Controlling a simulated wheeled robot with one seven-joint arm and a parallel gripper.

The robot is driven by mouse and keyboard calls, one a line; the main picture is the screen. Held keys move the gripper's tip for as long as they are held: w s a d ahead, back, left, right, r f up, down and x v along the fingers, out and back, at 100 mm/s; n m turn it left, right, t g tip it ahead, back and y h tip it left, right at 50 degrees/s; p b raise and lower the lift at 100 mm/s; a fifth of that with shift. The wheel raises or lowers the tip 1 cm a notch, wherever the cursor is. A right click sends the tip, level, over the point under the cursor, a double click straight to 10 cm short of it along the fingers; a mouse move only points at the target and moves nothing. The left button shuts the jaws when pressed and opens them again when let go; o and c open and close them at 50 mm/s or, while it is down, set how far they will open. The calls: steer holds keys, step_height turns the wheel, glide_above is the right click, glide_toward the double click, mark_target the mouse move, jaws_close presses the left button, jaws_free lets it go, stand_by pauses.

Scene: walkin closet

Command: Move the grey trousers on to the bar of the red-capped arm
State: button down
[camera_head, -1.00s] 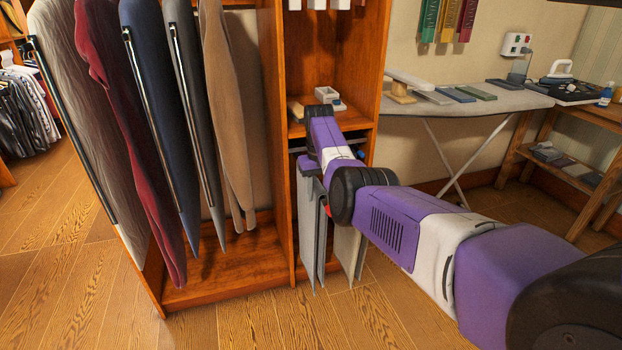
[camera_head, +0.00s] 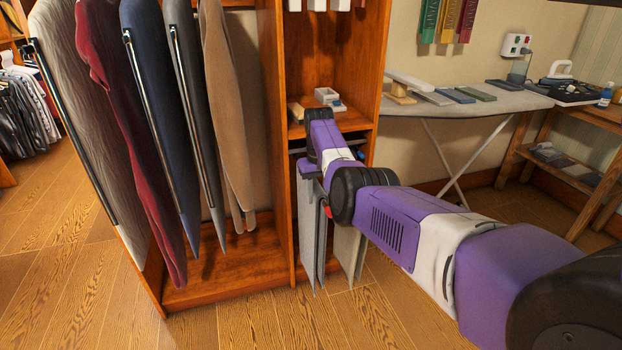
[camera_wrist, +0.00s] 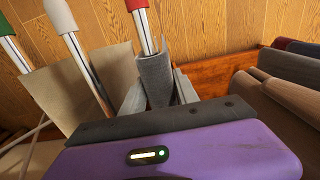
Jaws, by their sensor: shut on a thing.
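In the wrist view, the red-capped arm (camera_wrist: 143,22) points up the picture, and grey trousers (camera_wrist: 156,78) lie folded around the lower part of its bar. My gripper (camera_wrist: 160,92) is shut on the grey trousers, with a finger on each side of the cloth. I cannot tell whether the cloth rests its weight on the bar. In the head view, grey cloth (camera_head: 308,235) hangs below my wrist in the narrow bay. My fingers are hidden there, and only a speck of the red cap shows.
A white-capped arm (camera_wrist: 62,18) and a green-capped arm (camera_wrist: 8,35) stand close on the left, with beige cloth (camera_wrist: 50,95) hanging there. A wooden upright (camera_head: 272,150) separates this bay from several hanging garments (camera_head: 180,130). An ironing board (camera_head: 440,103) stands on the right.

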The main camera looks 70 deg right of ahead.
steer(key=c, duration=0.8)
jaws_free()
steer(key=shift+r, duration=0.1)
steer(key=shift+c, duration=0.2)
step_height(320, 180, up, 8)
steer(key=shift+f+p, duration=0.15)
steer(key=shift+p, duration=0.7)
